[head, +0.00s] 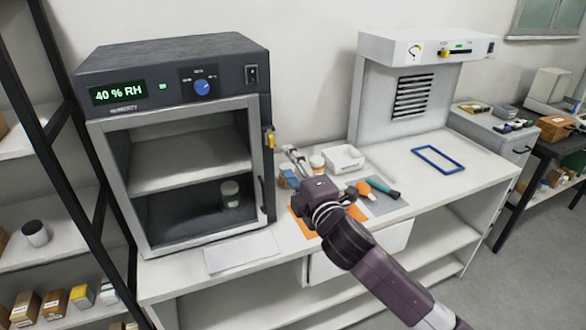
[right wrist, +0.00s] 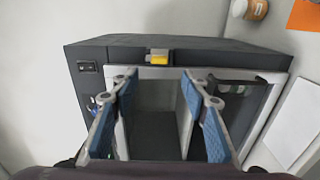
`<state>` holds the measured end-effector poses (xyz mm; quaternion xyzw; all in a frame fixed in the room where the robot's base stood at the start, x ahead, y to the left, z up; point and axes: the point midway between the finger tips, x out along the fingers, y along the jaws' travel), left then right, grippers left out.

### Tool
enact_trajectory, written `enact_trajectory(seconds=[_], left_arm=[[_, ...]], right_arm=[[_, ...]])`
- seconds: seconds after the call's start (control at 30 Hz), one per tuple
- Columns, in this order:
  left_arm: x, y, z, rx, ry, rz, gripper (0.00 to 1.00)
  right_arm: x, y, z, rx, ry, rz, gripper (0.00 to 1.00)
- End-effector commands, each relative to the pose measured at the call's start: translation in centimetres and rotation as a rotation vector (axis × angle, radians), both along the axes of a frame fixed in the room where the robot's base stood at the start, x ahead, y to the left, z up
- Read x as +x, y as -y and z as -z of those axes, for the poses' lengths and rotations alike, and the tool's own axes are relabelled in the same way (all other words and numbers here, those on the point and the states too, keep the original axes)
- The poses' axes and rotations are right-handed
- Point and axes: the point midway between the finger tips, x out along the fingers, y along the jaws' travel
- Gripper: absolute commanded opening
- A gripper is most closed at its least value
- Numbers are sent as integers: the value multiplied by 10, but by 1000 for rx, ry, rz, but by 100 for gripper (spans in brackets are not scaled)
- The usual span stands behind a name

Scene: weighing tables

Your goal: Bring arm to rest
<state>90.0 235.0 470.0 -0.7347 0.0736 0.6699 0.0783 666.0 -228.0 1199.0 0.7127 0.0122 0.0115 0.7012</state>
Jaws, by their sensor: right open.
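My right arm (head: 372,262) reaches from the lower right over the white bench, and its right gripper (head: 291,167) is just right of the dark humidity cabinet (head: 170,53). In the right wrist view the right gripper (right wrist: 160,82) is open, with blue finger pads spread apart and nothing between them. The cabinet (right wrist: 120,55) lies beyond the fingers, with its yellow latch (right wrist: 159,57) near the top. The latch also shows in the head view (head: 270,138). A jar (head: 230,194) stands inside the cabinet. My left gripper is out of view.
A white sheet (head: 242,252) lies before the cabinet. A black-framed shelf (head: 75,130) stands at left.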

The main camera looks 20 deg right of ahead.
Motion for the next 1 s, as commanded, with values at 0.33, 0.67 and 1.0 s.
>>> enact_trajectory(seconds=[0.33,0.67,1.0], left_arm=[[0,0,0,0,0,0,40],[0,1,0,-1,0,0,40],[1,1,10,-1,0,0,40]], right_arm=[[-16,1,0,0,0,0,42],[-15,1,1,1,-2,0,42],[-4,27,166,190,-252,72,42]])
